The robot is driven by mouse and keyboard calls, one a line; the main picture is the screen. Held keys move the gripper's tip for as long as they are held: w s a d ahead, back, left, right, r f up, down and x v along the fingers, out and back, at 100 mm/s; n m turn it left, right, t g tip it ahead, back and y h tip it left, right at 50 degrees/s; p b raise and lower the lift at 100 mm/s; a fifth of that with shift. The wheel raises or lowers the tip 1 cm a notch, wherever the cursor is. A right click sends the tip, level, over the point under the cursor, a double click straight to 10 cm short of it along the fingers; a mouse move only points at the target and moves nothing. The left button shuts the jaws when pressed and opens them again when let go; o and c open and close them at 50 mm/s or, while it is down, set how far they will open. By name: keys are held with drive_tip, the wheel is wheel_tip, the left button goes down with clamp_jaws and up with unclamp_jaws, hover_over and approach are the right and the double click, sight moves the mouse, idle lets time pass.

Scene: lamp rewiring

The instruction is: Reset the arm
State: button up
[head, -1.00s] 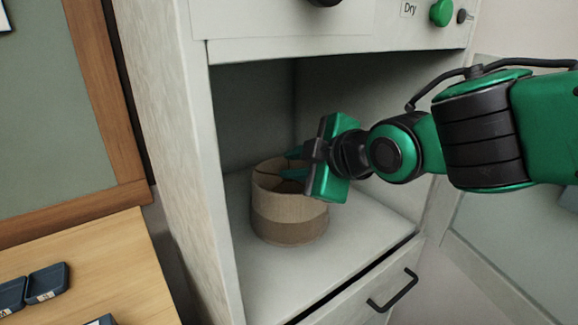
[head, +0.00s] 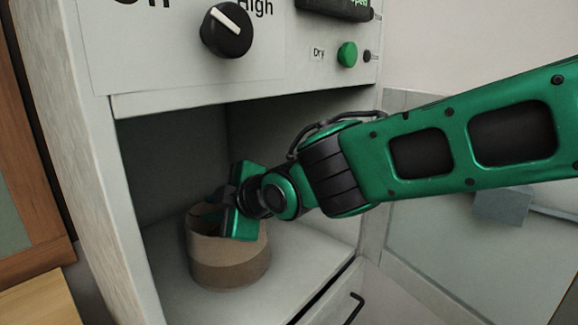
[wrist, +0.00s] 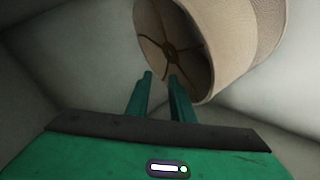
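My gripper (head: 212,205) is inside the cabinet compartment, at the open top of the lampshade (head: 230,268). In the wrist view my gripper (wrist: 160,76) has its two teal fingers apart, with a gap and nothing visible between them. The lampshade (wrist: 235,45) fills the upper right there, its open end and dark inner spokes facing the camera. The fingertips overlap its near rim in that view; I cannot tell whether they touch it. In the head view the gripper body hides part of the shade's right rim. The shade stands upright on the compartment floor.
The white cabinet (head: 88,190) has side walls and a top panel close around my arm. The panel carries a black knob (head: 227,29) and a green button (head: 347,54). A drawer handle (head: 345,310) sticks out below. Free floor lies right of the shade.

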sight(195, 213)
drive_tip(key=shift+x, duration=2.95)
